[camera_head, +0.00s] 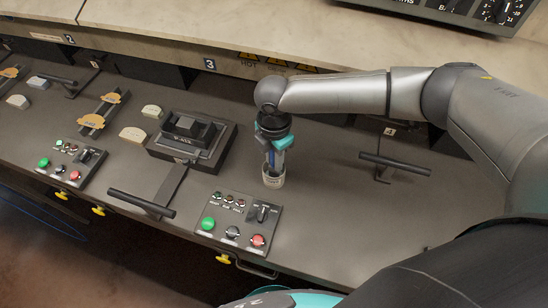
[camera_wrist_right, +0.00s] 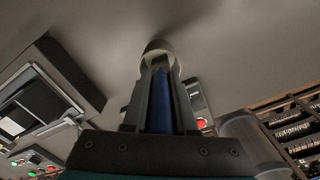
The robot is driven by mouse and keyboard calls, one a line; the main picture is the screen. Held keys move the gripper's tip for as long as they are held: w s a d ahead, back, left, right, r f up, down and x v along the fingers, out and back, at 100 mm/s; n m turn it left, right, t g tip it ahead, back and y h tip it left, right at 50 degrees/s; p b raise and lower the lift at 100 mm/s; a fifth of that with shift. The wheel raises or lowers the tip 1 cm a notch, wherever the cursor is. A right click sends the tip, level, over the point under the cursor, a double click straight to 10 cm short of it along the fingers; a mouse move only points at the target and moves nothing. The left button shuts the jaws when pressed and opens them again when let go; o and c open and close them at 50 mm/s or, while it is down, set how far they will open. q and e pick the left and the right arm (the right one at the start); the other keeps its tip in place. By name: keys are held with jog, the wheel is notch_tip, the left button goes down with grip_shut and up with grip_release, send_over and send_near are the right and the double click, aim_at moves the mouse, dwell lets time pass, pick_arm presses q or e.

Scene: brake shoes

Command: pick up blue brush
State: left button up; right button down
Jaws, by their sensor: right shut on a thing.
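The blue brush (camera_wrist_right: 160,105) stands upright between the two dark fingers of my right gripper (camera_head: 273,163), which is shut on it. In the head view only a narrow strip of blue shows between the fingers. A small whitish cup-like holder (camera_head: 273,180) stands on the dark bench directly below the fingertips. It also shows beyond the fingertips in the wrist view (camera_wrist_right: 158,48). The brush's lower end is hidden, so I cannot tell whether it is inside the holder. My left gripper is not in view.
A black machine (camera_head: 190,138) stands left of the gripper. A control box with coloured buttons (camera_head: 236,223) is in front, and a black lever handle (camera_head: 396,164) is to the right. A pale raised ledge (camera_head: 230,45) runs behind. Bare bench lies to the front right.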

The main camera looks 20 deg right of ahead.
jog(key=shift+r, duration=0.15)
notch_tip(320, 180, up, 20)
jog(key=shift+p, duration=0.3)
dwell(0.4)
jog(key=shift+f, duration=0.2)
dwell(1.8)
jog(key=f+y+b, duration=0.1)
jog(key=f+b, duration=0.2)
jog(key=f, duration=0.3)
jog(key=s+d+f+t+y+b, duration=0.1)
jog(key=f+b, duration=0.2)
jog(key=f, duration=0.3)
jog(key=d+f+t+y+b, duration=0.1)
jog(key=f+b, duration=0.2)
jog(key=f, duration=0.4)
jog(key=shift+s+d, duration=0.1)
jog(key=shift+s, duration=0.1)
jog(key=shift+f, duration=0.45)
dwell(1.6)
